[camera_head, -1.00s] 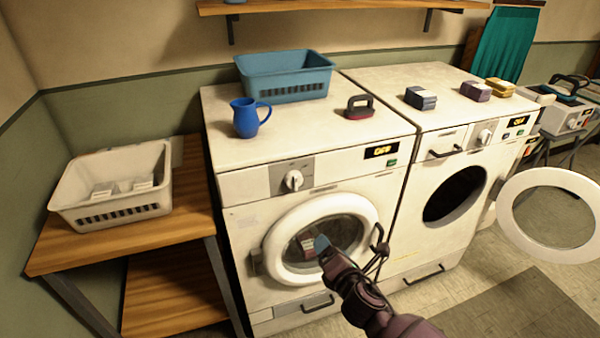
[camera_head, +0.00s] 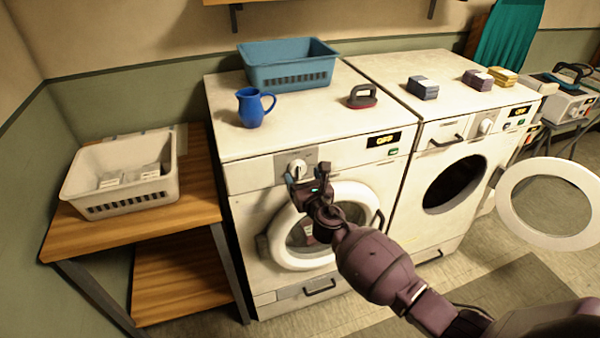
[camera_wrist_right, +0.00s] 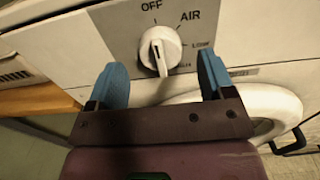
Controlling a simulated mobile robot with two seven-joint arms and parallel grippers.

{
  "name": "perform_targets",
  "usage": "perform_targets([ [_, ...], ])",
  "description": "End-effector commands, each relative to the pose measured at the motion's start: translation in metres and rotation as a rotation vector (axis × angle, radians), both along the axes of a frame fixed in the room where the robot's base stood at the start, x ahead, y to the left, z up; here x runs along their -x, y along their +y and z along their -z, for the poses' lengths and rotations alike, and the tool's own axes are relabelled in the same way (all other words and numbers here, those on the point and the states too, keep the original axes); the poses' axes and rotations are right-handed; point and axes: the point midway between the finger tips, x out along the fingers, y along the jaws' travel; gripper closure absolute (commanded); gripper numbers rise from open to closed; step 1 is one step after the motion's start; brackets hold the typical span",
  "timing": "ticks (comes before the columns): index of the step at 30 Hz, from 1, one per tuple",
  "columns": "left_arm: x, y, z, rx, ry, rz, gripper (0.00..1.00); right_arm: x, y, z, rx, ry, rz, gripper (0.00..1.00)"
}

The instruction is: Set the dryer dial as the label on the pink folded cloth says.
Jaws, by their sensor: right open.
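The left front-loading machine (camera_head: 250,205) has a round shut door and a white dial (camera_head: 297,168) beside a lit display that appears to read OFF. In the right wrist view the dial (camera_wrist_right: 159,47) shows markings OFF, AIR and LOW; its exact setting is unclear. My right gripper (camera_head: 307,175) is open at the dial, its blue fingers (camera_wrist_right: 162,80) on either side of and below the knob, with no clear contact. A mauve-pink folded cloth (camera_head: 478,79) lies on the right machine; its label is too small to read. My left gripper is not in view.
The right machine (camera_head: 410,225) has its door (camera_head: 548,205) swung open. A white basket (camera_head: 130,202) sits on the wooden shelf.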

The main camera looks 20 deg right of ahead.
Motion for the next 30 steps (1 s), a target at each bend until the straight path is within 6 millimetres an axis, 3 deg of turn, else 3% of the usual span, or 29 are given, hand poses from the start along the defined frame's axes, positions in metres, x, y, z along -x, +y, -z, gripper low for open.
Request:
perform_targets([
  [7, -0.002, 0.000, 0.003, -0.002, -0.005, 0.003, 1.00, -0.026, 0.001, 0.000, 0.000, 0.000, 0.000, 0.25],
  [19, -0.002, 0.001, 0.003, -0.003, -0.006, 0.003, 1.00, -0.031, 0.001, 0.000, -0.001, 0.000, 0.000, 0.26],
  [27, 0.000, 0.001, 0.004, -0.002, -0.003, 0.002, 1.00, -0.030, 0.001, 0.000, -0.001, 0.000, 0.000, 0.68],
  [30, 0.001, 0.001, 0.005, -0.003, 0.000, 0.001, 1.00, -0.030, 0.001, 0.000, -0.002, 0.000, 0.000, 0.72],
])
